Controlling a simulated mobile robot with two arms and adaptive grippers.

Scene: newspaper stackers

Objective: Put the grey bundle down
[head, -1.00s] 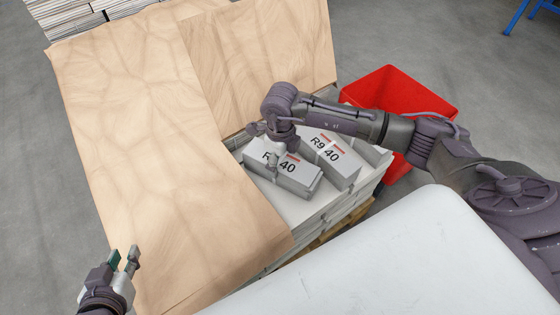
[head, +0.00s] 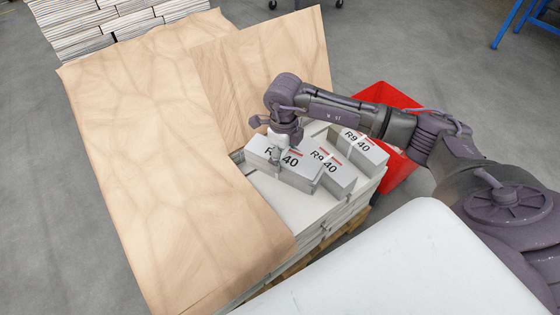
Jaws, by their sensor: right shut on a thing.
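The grey bundle (head: 300,176), a strapped block with a white "R9 40" label, is in my right gripper (head: 276,159) in the head view. The fingers are shut on its upper left part, and the gripper and wrist hide some of the label. It is over the white-topped stack (head: 284,206), and its right end overlaps a second, similar bundle (head: 338,178) in the picture. I cannot tell whether it touches the stack. A third such bundle (head: 362,150) lies farther right. My left gripper is not in view.
Large brown sheets (head: 165,150) cover the stack's left and back sides. A red bin (head: 392,98) stands behind my right arm. A white surface (head: 400,265) fills the front right. More paper stacks (head: 80,35) stand at the back left. The stack's front left top is bare.

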